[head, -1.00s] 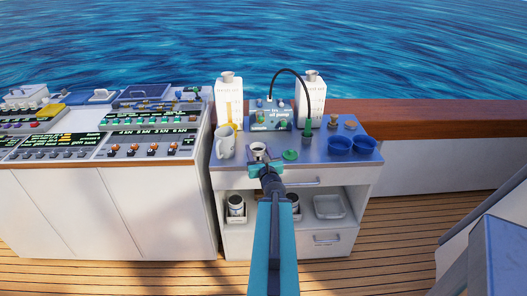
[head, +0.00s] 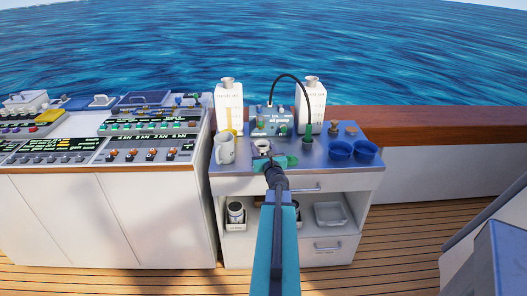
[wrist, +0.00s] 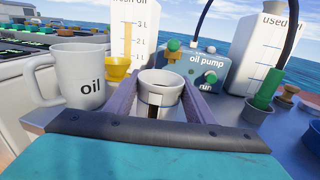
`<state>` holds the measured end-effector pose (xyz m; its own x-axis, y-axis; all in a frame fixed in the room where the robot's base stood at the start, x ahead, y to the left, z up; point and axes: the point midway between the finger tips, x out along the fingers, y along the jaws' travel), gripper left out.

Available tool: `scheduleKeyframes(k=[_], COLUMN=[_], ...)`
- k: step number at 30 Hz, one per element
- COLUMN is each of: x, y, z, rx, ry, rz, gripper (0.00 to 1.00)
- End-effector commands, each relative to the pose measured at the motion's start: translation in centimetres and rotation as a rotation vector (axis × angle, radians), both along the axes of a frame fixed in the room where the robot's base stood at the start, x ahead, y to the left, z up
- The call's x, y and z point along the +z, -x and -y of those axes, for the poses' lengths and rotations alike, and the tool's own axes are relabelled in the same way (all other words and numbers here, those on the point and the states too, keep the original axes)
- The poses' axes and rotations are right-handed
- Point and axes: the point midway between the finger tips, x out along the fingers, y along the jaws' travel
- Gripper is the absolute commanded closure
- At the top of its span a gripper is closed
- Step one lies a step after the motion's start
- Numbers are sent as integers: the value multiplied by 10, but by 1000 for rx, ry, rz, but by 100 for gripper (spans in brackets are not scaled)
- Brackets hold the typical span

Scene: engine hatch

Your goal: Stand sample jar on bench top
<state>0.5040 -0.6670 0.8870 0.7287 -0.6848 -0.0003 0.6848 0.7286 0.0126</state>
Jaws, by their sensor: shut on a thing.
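The sample jar (wrist: 160,98) is a small white open-topped jar with a dark mark on its front. It is upright between the two grey fingers of my gripper (wrist: 161,84) in the wrist view. In the head view the jar (head: 262,146) shows just beyond my teal gripper (head: 264,157), over the front-middle of the blue-grey bench top (head: 315,170). My gripper is shut on the jar. The jar's base is hidden behind the gripper, so I cannot tell whether it touches the bench top.
The oil pump (head: 271,121) and two white canisters (head: 229,105) stand at the back. Another jar (head: 236,211) sits on the shelf below.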

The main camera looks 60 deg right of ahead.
Motion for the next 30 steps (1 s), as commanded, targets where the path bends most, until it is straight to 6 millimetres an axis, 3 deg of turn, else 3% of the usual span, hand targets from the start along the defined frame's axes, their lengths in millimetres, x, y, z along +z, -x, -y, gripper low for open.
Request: scheduleKeyframes(k=[6, 19, 30], x=[0, -3, -33], y=[-5, -5, -5], z=[13, 13, 13], rx=[0, 0, 0], ry=[1, 0, -1], rz=[1, 1, 1], gripper=[82, 82, 82])
